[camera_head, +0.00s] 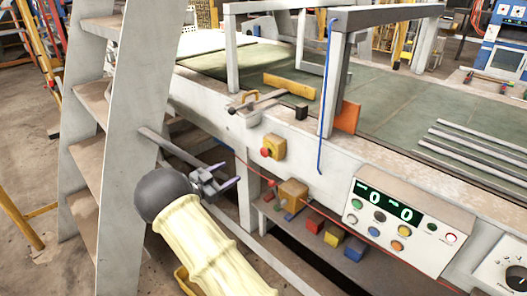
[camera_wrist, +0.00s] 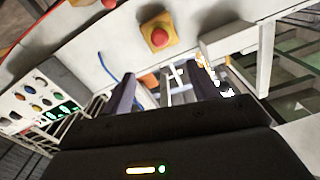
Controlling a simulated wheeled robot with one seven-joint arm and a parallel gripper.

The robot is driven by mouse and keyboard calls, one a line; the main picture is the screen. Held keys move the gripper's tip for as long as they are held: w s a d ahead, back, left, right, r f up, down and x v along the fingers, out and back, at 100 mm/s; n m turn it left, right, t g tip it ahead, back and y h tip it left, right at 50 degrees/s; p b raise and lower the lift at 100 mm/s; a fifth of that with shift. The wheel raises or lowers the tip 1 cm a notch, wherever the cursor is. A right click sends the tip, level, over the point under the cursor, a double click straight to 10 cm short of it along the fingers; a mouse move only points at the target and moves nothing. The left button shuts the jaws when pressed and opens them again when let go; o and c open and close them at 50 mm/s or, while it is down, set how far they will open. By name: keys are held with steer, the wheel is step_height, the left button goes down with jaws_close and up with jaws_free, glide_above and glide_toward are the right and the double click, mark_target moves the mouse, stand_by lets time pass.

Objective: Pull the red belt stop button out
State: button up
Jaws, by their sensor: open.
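The red belt stop button (camera_head: 266,152) sits on a yellow box (camera_head: 279,147) on the white side of the conveyor in the head view. In the wrist view the red button (camera_wrist: 157,38) on its yellow housing (camera_wrist: 160,22) is near the top middle. My gripper (camera_head: 230,175) is open and empty, to the lower left of the button and apart from it in the head view. In the wrist view my gripper's dark fingers (camera_wrist: 163,88) are spread, with the button beyond them and higher in the picture.
A grey ladder (camera_head: 134,110) stands at left. A control panel (camera_head: 400,222) with green displays is at right. A blue cord (camera_head: 327,100) hangs right of the button. Coloured blocks (camera_head: 334,235) lie on a low shelf. A grey bar (camera_head: 170,150) passes near my gripper.

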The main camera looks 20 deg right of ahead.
mark_target(262, 154)
steer(key=shift+d, duration=0.1)
steer(key=p+x, duration=0.1)
steer(key=x, duration=1.6)
steer(key=shift+w+d+p, duration=0.1)
steer(key=shift+d+p, duration=0.05)
steer(key=shift+p, duration=0.15)
steer(key=shift+c, duration=0.5)
jaws_close()
steer(key=shift+s+a+f, duration=0.1)
steer(key=shift+s+a, duration=0.1)
steer(key=shift+a, duration=0.4)
steer(key=shift+o, duration=0.5)
jaws_free()
steer(key=shift+a, duration=0.1)
